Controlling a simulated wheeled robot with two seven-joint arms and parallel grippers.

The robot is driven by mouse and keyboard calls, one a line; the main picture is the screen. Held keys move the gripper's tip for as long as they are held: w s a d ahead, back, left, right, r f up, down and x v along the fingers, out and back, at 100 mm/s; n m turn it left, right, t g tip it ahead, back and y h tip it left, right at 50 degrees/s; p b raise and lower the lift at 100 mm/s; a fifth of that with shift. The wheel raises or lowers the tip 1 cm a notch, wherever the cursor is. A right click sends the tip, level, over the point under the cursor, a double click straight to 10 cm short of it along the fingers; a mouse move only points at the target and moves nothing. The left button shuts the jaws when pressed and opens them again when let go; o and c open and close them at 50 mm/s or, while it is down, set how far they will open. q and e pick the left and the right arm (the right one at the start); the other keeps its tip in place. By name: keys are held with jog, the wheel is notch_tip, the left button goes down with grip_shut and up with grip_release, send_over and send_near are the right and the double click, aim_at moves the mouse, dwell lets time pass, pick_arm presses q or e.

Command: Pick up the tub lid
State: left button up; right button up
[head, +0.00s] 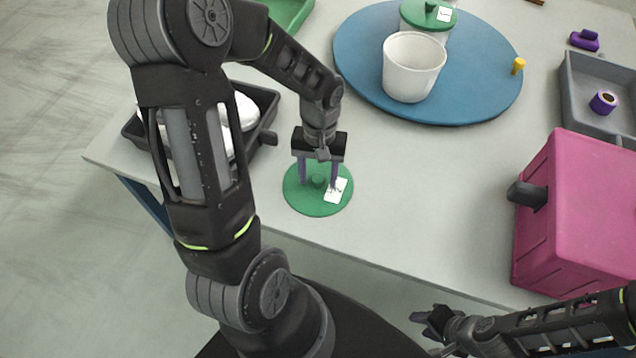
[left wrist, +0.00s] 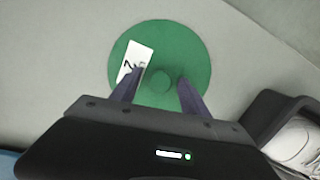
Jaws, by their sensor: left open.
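The tub lid (head: 316,202) is a flat green disc with a round green knob at its middle and a white label with dark marks. It lies on the grey table near the front edge. It also shows in the left wrist view (left wrist: 190,55). My left gripper (head: 318,184) is open and points down over the lid, with its fingers on either side of the knob. In the left wrist view its fingertips (left wrist: 160,82) are spread beside the knob. I cannot tell whether they touch the lid. My right gripper (head: 432,322) is low at the front, off the table; its jaws are unclear.
A blue round board (head: 360,60) holds an open white tub (head: 412,70) and a green-lidded tub (head: 428,14). A dark tray (head: 262,98) with white shoes is left of the lid. A pink box (head: 575,215) stands right. The table's middle is clear.

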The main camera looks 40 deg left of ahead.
pick_arm(q)
jog(key=shift+c, duration=0.2)
dwell(0.4)
grip_shut()
dwell(0.3)
